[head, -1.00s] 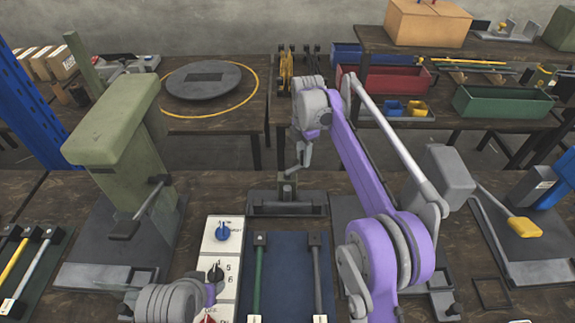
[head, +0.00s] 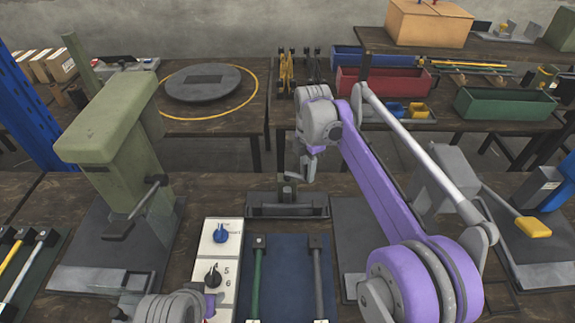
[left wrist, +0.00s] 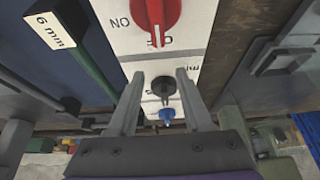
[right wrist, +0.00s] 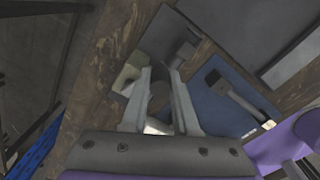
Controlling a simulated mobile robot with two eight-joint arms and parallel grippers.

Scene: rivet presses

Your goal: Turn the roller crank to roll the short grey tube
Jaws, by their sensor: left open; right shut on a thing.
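The bench roller (head: 287,204) is a low dark-grey machine behind the blue mat. My right gripper (head: 303,173) is at the roller's upright part, fingers pointing down. In the right wrist view its fingers (right wrist: 160,92) are shut on a dark round part (right wrist: 159,98), which looks like the crank's grip. A grey tube (head: 318,278) with a black end block lies on the mat beside a green tube (head: 257,280). I cannot tell whether any tube is in the roller. My left gripper (left wrist: 162,82) is open over the white control panel, its fingers around or above the black knob (left wrist: 163,90).
The panel (head: 222,262) also has a blue knob (head: 221,233) and a red switch (left wrist: 157,12). A green press (head: 125,140) stands left. A grey press with a yellow-handled lever (head: 533,227) stands right. Bins and a turntable (head: 203,80) are on tables behind.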

